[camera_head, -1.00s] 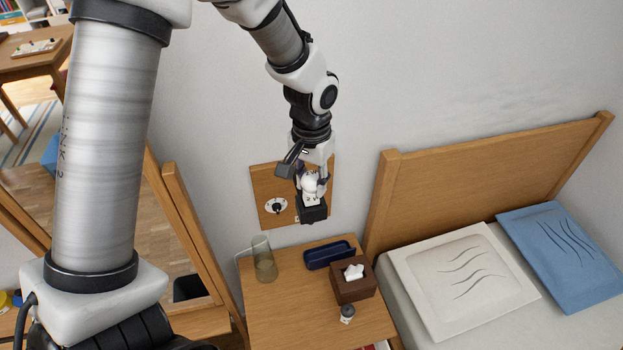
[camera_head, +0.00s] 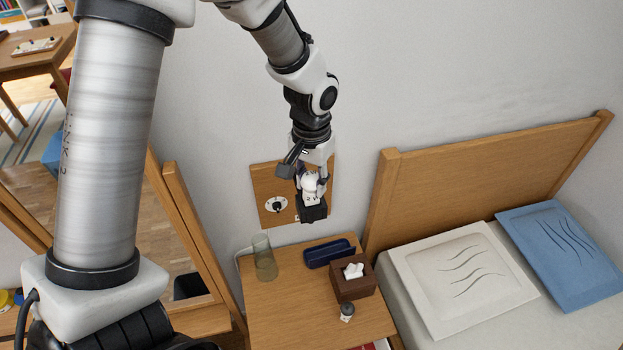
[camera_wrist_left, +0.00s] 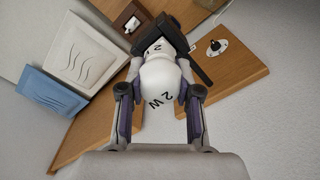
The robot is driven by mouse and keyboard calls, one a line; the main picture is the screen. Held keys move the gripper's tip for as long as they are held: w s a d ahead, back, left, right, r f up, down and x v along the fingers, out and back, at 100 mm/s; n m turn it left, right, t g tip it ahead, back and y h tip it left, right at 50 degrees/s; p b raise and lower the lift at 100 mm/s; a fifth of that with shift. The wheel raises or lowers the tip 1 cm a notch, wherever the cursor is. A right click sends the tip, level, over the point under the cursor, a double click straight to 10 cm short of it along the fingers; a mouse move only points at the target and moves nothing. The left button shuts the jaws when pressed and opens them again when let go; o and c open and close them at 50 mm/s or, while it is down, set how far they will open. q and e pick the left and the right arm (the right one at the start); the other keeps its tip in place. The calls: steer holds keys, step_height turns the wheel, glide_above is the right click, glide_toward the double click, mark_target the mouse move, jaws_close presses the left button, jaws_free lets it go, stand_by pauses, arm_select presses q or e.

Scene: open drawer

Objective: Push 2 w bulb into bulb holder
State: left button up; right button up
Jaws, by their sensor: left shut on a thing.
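The white bulb (camera_wrist_left: 165,88), marked "2 W", sits between the fingers of my left gripper (camera_wrist_left: 160,98). In the head view, my left gripper (camera_head: 311,184) is shut on the bulb (camera_head: 309,184) in front of the wall board. The black bulb holder (camera_head: 313,211) is directly below the bulb and also shows beyond it in the wrist view (camera_wrist_left: 172,38). A white part marked "2" shows where bulb and holder meet. The bulb is in line with the holder and appears to touch it; how deep it sits is hidden. My right gripper is not in view.
A wooden board (camera_head: 264,183) with a black knob (camera_head: 277,204) is on the wall. Below, a bedside table (camera_head: 280,310) carries a glass (camera_head: 264,260), a blue tray (camera_head: 328,253), a tissue box (camera_head: 353,287) and a small bottle (camera_head: 347,311). A bed headboard (camera_head: 470,185) stands at right.

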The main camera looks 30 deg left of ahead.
arm_select(q)
steer(key=shift+f+b, duration=0.3)
steer(key=shift+f, duration=0.35)
steer(key=o, duration=1.1)
steer(key=shift+c, duration=0.2)
step_height(320, 180, up, 12)
steer(key=shift+r, duration=0.1)
